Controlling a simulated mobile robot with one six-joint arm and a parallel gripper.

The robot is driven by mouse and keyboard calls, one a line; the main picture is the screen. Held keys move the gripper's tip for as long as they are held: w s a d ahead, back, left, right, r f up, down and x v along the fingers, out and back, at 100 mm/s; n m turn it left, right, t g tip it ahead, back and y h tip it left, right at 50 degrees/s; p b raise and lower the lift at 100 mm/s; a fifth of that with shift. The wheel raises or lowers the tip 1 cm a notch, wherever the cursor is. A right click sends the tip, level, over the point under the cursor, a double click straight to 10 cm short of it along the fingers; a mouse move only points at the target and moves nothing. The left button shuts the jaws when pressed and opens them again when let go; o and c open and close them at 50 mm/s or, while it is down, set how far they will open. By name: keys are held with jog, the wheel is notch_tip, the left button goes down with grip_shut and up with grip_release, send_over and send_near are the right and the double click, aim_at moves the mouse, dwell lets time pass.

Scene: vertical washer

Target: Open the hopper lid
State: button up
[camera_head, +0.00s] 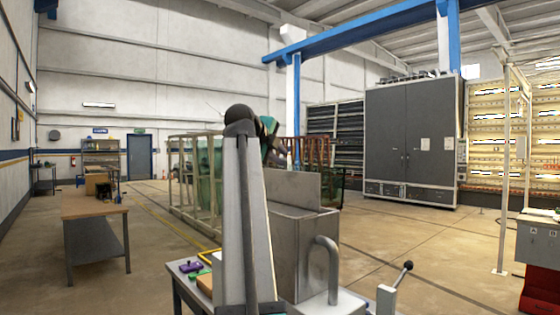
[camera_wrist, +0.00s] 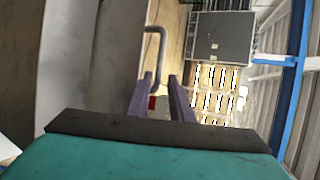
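The grey metal washer hopper (camera_head: 303,245) stands in front of me in the head view, with a flat upright grey panel (camera_head: 293,187) at its top. I cannot tell whether this panel is the lid. A bent grey pipe-like handle (camera_head: 331,243) shows at its right front. In the wrist view a bent handle (camera_wrist: 161,38) stands out from a pale grey surface (camera_wrist: 95,60). My gripper (camera_wrist: 160,78) has its two fingers apart, pointing toward the handle's lower end. I cannot tell whether they touch it. In the head view my arm hides most of the gripper.
A lever with a black knob (camera_head: 408,266) stands right of the hopper. A table with small coloured parts (camera_head: 190,267) is at the left front. A wooden workbench (camera_head: 95,204) stands farther left. A railed frame (camera_head: 185,180) is behind. Open floor lies to the right.

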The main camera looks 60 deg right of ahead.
jog(key=shift+s+a+r, duration=0.15)
jog(key=shift+s, duration=0.05)
jog(key=a, duration=0.3)
jog(key=shift+a+r+p, duration=0.25)
jog(key=shift+r+p, duration=0.05)
jog(key=shift+p, duration=0.05)
jog(key=w+a+f+p+v, duration=0.1)
jog(key=f+p+v, duration=0.1)
jog(key=p+v, duration=0.8)
jog(key=shift+s+a, duration=0.45)
jog(key=shift+a, duration=0.45)
dwell(1.2)
jog(key=shift+r, duration=0.15)
dwell(0.4)
